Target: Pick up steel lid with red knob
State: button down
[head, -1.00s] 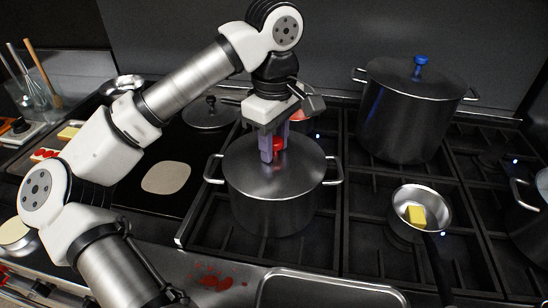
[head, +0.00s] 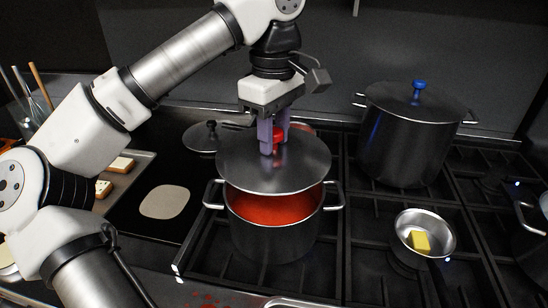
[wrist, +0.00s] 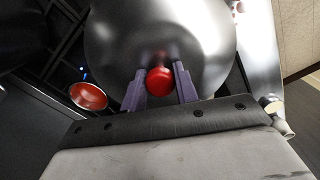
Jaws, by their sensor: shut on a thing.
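The steel lid (head: 245,172) with its red knob (head: 279,137) is held above a steel pot (head: 272,236) on the stove. My gripper (head: 273,147) is shut on the red knob from above. The lid is clear of the pot's front rim, and red sauce (head: 270,207) shows in the pot beneath it. The pot's back rim is hidden by the lid. In the wrist view the red knob (wrist: 159,80) sits between the two purple fingers, with the lid (wrist: 120,40) beyond.
A tall pot with a blue-knobbed lid (head: 405,130) stands at the back right. A small pan (head: 412,226) with a yellow butter piece (head: 420,243) is at the right. Another lid with a black knob (head: 203,138) lies behind left. A flat pale disc (head: 164,202) lies on the black griddle.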

notch_tip(320, 180, up, 13)
jog(key=p, duration=0.3)
jog(key=shift+f+p, duration=0.2)
jog(key=shift+p, duration=0.15)
